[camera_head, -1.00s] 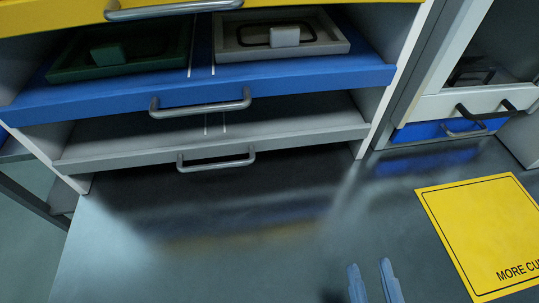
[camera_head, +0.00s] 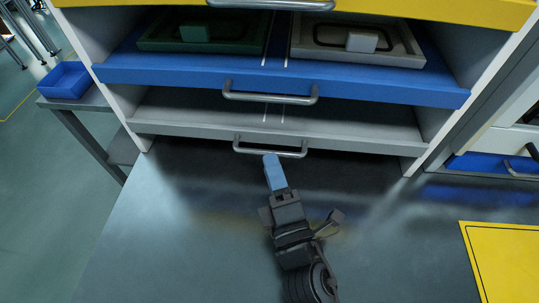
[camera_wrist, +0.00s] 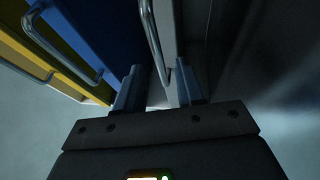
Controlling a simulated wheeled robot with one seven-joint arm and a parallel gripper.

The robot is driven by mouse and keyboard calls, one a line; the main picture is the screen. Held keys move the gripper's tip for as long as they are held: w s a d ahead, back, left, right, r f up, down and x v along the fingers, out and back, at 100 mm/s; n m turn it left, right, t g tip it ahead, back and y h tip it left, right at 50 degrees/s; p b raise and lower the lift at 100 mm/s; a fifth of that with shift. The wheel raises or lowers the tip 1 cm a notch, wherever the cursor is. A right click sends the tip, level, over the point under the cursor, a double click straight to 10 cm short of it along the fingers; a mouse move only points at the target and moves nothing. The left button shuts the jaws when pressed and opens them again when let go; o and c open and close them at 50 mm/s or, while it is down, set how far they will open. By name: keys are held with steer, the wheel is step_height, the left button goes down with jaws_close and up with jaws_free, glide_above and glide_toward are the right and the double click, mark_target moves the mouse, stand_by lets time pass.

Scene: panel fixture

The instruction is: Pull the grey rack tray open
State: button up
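The grey rack tray (camera_head: 345,139) is the lowest tray in the rack, with an empty top and a curved metal handle (camera_head: 270,153) on its front edge. My gripper (camera_head: 273,160) points at this handle from the front, its blue fingertips at or just below the bar in the head view. In the wrist view my gripper (camera_wrist: 160,82) is open, its two fingers apart, with the grey tray's handle (camera_wrist: 150,32) ahead of the gap. Whether a finger touches the handle cannot be told.
Above is a blue tray (camera_head: 185,80) with its own handle (camera_head: 270,98), bearing a green frame (camera_head: 160,38) and a grey frame (camera_head: 395,50). A yellow tray (camera_head: 420,8) is higher. A yellow sign (camera_head: 505,262) lies at the right. A blue bin (camera_head: 65,80) stands at the left.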

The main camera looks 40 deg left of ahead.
steer(key=shift+x, duration=1.45)
steer(key=shift+c, duration=0.2)
jaws_close()
